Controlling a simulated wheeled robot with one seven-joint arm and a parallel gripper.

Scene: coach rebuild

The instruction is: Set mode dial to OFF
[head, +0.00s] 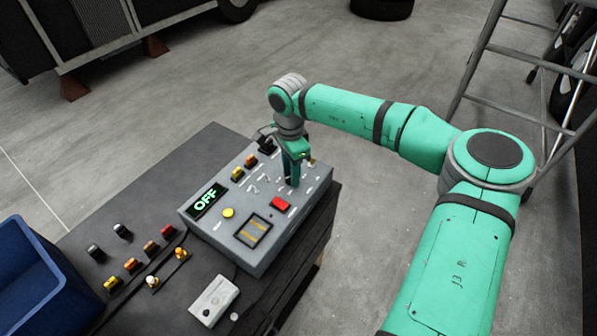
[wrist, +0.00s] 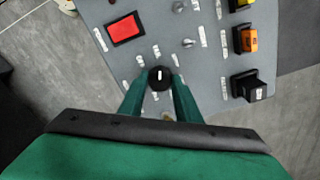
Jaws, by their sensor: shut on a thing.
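The mode dial (wrist: 159,77) is a small round black knob with a white pointer mark, on the grey panel of a control box (head: 262,262). In the wrist view the pointer lies nearly along the picture's vertical. My gripper (wrist: 160,84) is shut on the dial, one finger on each side. In the head view my gripper (head: 291,183) comes down on the right part of the panel and hides the dial. A display (head: 206,201) on the box reads OFF in green letters.
The panel also carries a red button (head: 281,204), a yellow button (head: 228,213), coloured rockers and small toggles close to my gripper. A blue bin (head: 40,275) and a white device (head: 214,300) are on the dark bench. A ladder (head: 500,100) stands at right.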

